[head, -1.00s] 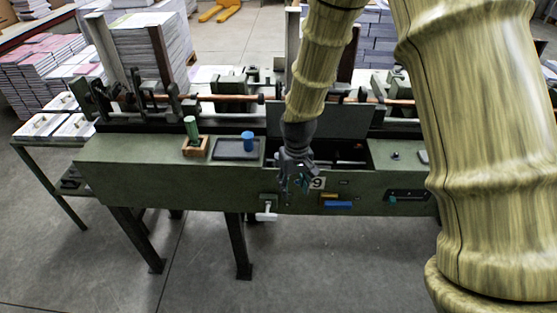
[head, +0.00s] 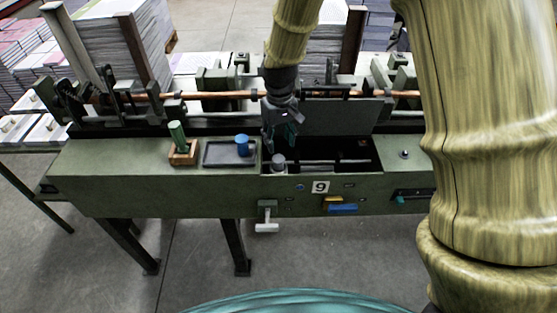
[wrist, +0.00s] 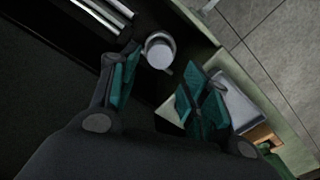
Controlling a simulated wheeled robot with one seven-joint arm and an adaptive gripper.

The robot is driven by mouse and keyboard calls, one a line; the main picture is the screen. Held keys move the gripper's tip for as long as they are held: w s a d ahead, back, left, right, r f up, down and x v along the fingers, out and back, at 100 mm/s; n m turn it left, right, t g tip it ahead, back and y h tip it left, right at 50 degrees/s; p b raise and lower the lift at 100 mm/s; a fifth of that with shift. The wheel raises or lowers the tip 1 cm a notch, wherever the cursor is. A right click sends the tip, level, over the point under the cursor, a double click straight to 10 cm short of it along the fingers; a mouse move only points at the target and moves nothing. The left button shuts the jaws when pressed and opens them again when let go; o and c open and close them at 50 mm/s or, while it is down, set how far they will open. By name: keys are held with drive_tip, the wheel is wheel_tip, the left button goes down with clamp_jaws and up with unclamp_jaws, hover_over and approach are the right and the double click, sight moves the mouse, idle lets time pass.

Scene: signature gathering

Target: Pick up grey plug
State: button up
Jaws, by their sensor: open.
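The grey plug (head: 279,161) is a short round-topped cylinder standing at the left front of the dark open compartment (head: 340,160) in the machine's top. In the wrist view the plug (wrist: 160,52) shows its round pale top, just beyond the fingertips and between their lines. My gripper (head: 281,142) points down just above and behind the plug in the head view. It is open, and its teal-padded fingers (wrist: 162,85) are apart with nothing between them. The plug's lower part is hard to make out.
Left of the compartment are a dark tray (head: 216,153) with a blue cylinder (head: 242,145) and a wooden block (head: 183,158) holding a green cylinder (head: 177,134). A raised lid (head: 340,117) stands behind the compartment. A white T-handle (head: 267,226) sticks out in front.

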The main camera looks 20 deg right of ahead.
sight(279, 159)
drive_tip(key=f, duration=0.3)
drive_tip(key=shift+w+a+f+p, duration=0.25)
drive_tip(key=shift+a+p, duration=0.05)
drive_tip(key=shift+p, duration=0.05)
drive_tip(key=shift+s+d+f, duration=0.1)
drive_tip(key=shift+s+f, duration=0.1)
drive_tip(key=shift+f, duration=0.1)
drive_tip(key=shift+w+d+f+p, duration=0.1)
drive_tip(key=shift+f+p, duration=1.2)
drive_tip(key=shift+f, duration=1.15)
drive_tip(key=c, duration=0.8)
